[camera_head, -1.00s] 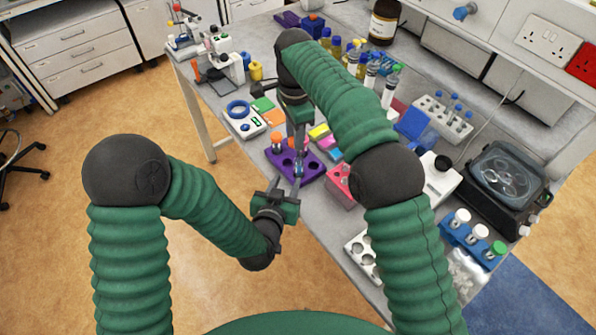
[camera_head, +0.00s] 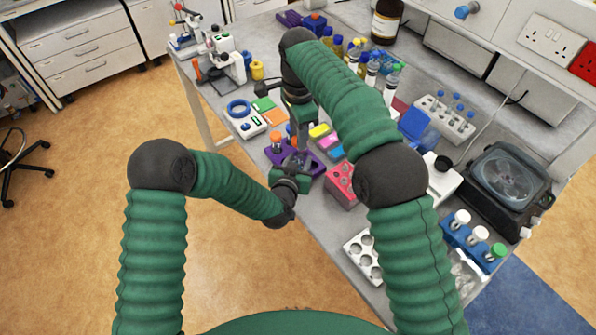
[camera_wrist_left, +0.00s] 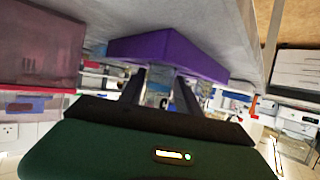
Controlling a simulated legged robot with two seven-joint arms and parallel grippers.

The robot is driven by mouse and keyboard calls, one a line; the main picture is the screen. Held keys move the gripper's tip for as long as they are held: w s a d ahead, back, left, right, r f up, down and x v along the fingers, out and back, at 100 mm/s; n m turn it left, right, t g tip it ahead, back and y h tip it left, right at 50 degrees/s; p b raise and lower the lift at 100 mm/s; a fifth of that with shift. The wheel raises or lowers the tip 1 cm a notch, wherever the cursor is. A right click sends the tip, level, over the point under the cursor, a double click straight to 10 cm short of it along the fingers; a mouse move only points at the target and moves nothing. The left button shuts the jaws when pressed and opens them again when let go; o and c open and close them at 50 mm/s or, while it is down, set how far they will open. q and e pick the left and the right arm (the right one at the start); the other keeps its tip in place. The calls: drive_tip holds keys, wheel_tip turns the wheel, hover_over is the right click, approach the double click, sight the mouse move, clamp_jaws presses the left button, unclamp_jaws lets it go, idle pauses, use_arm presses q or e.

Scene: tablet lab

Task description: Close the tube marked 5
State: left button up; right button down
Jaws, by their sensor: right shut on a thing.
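The purple rack (camera_head: 314,166) stands at the table's near left edge, with an orange-capped tube (camera_head: 276,142) in it. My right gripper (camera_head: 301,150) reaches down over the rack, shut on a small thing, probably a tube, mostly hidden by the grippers. My left gripper (camera_head: 296,165) is at the rack's near side, just below the right one. In the left wrist view the purple rack (camera_wrist_left: 165,50) is ahead of the left fingers (camera_wrist_left: 160,95). They are apart, with something pale and translucent seen between them. I cannot read any number on a tube.
A pink rack (camera_head: 341,184) stands close to the right of the purple rack. Coloured blocks (camera_head: 320,131) lie behind it. A white holder (camera_head: 362,252) and a blue rack with capped tubes (camera_head: 470,240) are nearer on the right. Open floor lies left of the table.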

use_arm(q)
drive_tip(key=shift+d, duration=0.1)
drive_tip(key=shift+c, duration=1.1)
drive_tip(key=c, duration=0.5)
drive_tip(key=shift+a, duration=0.25)
clamp_jaws()
drive_tip(key=shift+d, duration=0.1)
